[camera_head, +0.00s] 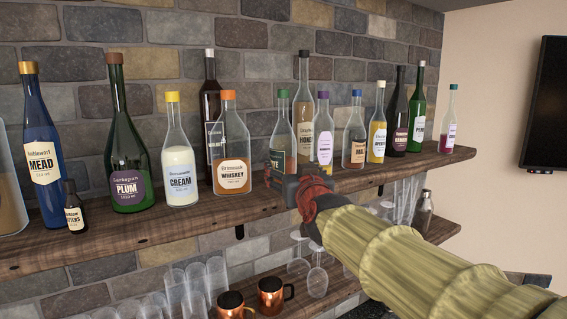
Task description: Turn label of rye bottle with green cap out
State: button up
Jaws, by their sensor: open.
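A clear bottle with a green cap and brown liquid (282,122) stands upright on the upper wooden shelf, right of the whiskey bottle. No readable label shows on it, so I cannot confirm that it is the rye. My gripper (275,170) is open at the lower front of this bottle and hides part of its base. I cannot tell whether the fingers touch the glass.
The whiskey bottle (231,150) stands close on the left; the honey bottle (304,100) and a purple-capped bottle (323,135) stand close on the right. The upper shelf (130,227) is crowded. Glasses and copper mugs (271,296) stand below. A dark screen (545,110) hangs at right.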

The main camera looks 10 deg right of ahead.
aim_at(284, 159)
jog(key=shift+w+d, duration=0.15)
jog(key=shift+w, duration=4.7)
jog(key=shift+c, duration=0.4)
jog(key=c, duration=1)
jog(key=shift+w+b, duration=0.25)
jog(key=shift+b, duration=1.65)
jog(key=shift+w+r+n+y+b, duration=0.1)
jog(key=shift+r+n+y+b, duration=0.3)
jog(key=shift+b, duration=2.05)
jog(key=shift+s+f+y+b, duration=0.35)
jog(key=shift+s+y+b, duration=0.05)
jog(key=shift+b, duration=3.15)
jog(key=shift+w+d+f+n+y+b, duration=0.1)
jog(key=shift+n+y+b, duration=0.4)
jog(key=shift+b, duration=1.6)
